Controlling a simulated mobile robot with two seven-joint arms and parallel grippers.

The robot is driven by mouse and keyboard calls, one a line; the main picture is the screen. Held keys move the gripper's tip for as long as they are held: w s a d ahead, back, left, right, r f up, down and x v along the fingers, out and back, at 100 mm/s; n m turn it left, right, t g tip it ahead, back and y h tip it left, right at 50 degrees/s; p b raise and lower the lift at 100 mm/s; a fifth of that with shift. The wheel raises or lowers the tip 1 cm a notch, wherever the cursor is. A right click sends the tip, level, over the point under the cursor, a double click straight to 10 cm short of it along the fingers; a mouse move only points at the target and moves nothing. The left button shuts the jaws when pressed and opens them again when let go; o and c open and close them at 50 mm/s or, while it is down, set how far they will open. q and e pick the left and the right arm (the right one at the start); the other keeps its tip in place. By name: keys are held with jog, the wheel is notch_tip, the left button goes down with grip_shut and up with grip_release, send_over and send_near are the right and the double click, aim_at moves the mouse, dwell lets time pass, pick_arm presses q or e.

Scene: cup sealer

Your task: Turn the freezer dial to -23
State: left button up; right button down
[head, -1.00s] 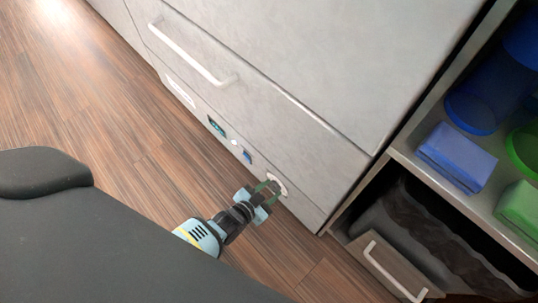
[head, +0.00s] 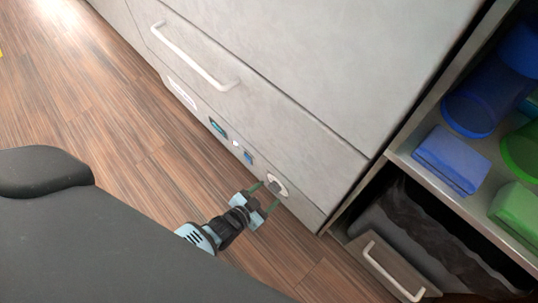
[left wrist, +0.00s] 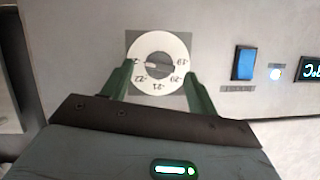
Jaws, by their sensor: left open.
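The freezer dial (head: 279,187) is a round white disc with a grey centre knob, low on the freezer's front panel. In the left wrist view, the dial (left wrist: 158,41) shows upside-down numbers, with -19, -21 and -22 legible and a label at the left partly hidden by a finger. A pale mark on the knob points left. My left gripper (head: 267,194) is open in front of the dial. In the left wrist view, the gripper (left wrist: 158,76) has one green finger on each side of the knob, apart from it. My right gripper is not in view.
A blue switch (left wrist: 245,63), a small light (left wrist: 275,74) and a temperature display (left wrist: 312,69) sit beside the dial. The freezer drawer has a white handle (head: 190,55). Right of it stands a shelf with blue and green containers above an open drawer (head: 392,270). Wooden floor is clear at left.

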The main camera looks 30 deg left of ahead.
pick_arm(q)
jog(key=shift+p+v, duration=1)
jog(key=shift+v, duration=1.75)
jog(key=shift+r, duration=0.15)
